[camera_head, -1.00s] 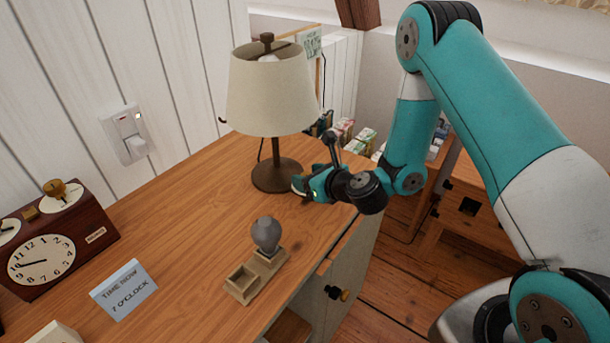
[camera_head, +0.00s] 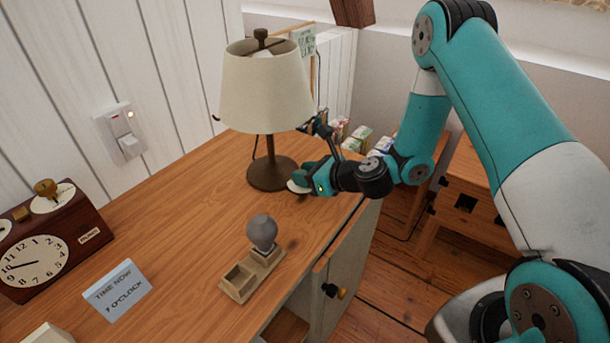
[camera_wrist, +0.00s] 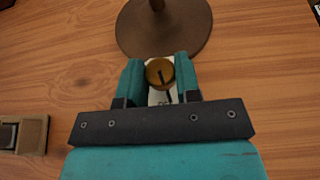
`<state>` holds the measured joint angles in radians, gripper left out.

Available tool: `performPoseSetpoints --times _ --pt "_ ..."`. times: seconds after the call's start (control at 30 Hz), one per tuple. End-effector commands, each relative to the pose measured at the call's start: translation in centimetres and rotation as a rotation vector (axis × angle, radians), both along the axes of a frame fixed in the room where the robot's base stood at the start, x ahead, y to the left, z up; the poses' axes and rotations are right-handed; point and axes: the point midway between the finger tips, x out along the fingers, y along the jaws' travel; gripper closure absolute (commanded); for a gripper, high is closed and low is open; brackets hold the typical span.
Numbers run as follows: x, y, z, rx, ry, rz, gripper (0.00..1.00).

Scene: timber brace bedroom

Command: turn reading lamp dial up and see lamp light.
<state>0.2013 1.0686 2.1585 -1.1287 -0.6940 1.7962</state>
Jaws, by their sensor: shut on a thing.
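The reading lamp (camera_head: 266,92) stands at the back of the wooden desk, with a cream shade and a dark round base (camera_head: 272,174). Its shade shows no clear glow. The lamp base also shows at the top of the wrist view (camera_wrist: 165,28). The brass-coloured dial (camera_wrist: 159,71) with a dark pointer line sits on a pale plate just in front of the base. My gripper (camera_wrist: 159,75) is shut on the dial, one teal finger on each side. In the head view my gripper (camera_head: 301,183) hides most of the dial, beside the lamp base.
A grey bulb (camera_head: 262,232) stands in a wooden holder (camera_head: 245,278) on the desk. A wall switch (camera_head: 122,133) has a small lit indicator. A clock (camera_head: 42,245) and a card reading "time now 7 o'clock" (camera_head: 117,290) are at left.

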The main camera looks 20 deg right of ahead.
Motion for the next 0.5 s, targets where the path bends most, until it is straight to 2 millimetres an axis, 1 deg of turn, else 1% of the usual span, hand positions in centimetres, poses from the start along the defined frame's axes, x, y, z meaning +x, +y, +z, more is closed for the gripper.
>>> performPoseSetpoints --times 0.5 --pt "0.51 -0.44 0.07 -0.002 -0.004 0.488 0.93"
